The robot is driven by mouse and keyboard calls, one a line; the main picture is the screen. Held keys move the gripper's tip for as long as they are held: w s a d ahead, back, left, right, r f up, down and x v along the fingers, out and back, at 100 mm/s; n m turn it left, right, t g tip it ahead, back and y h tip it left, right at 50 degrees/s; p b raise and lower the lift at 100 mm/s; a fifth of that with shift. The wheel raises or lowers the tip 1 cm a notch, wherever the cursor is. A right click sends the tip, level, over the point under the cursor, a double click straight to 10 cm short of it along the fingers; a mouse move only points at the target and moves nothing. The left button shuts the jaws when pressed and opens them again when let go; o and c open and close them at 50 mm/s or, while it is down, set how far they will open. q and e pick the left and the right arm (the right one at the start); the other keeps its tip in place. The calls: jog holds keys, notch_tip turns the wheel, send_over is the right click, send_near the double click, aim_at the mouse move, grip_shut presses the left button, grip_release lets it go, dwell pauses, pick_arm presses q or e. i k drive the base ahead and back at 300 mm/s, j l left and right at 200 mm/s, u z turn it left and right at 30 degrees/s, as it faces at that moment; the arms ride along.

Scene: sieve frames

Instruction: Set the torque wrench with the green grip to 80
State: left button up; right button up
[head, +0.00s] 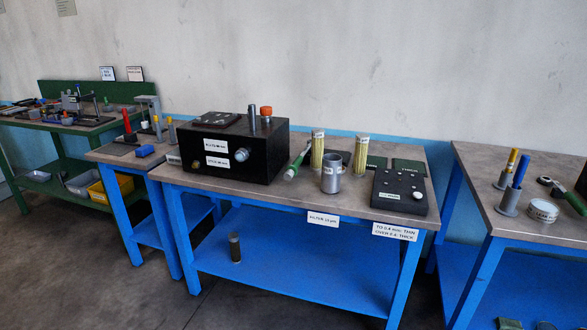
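Two green-handled tools show, and I cannot tell from here which one is the torque wrench. One has a green grip (575,202) and a dark rounded head, and lies on the right table, close to the picture's right edge. The other is a green rod with a pale end (296,162), on the middle table just right of the black box. No scale or setting is readable on either. Neither of my grippers is in the head view.
The middle table (330,204) carries a black box (212,148), a grey cup (331,173), two clear jars of yellow sticks (317,149) and a black panel (399,190). The right table (515,218) holds blue and yellow handles in stands. A floor gap separates these tables.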

aim_at(289, 175)
jog(key=i+l, duration=0.25)
jog(key=i, duration=0.2)
jog(key=i+l, duration=0.25)
jog(key=i, duration=0.2)
jog(key=u, duration=0.05)
